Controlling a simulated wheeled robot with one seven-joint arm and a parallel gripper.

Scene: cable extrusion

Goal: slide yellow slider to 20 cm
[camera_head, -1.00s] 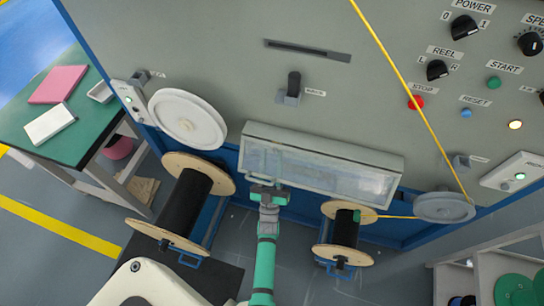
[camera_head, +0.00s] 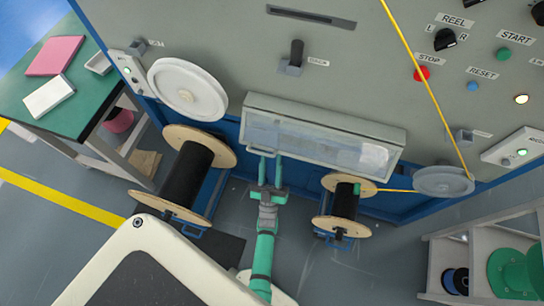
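I see no yellow slider and no 20 cm scale in view. The only yellow part on the machine is a thin yellow cable (camera_head: 425,83) running down to a grey pulley (camera_head: 444,181) at the right. My gripper (camera_head: 271,160) is in the middle, just below a clear-fronted cover (camera_head: 320,139) on the grey machine panel. Its two green fingers stand apart with nothing visible between them. The left finger is close to the cover's handle (camera_head: 262,150); I cannot tell whether they touch.
Large black reel (camera_head: 186,174) stands left of my gripper, a smaller reel (camera_head: 345,202) right. A white wheel (camera_head: 187,89) and black lever (camera_head: 296,52) are on the panel. A green-topped table (camera_head: 80,92) is at far left, a grey shelf (camera_head: 436,262) at lower right.

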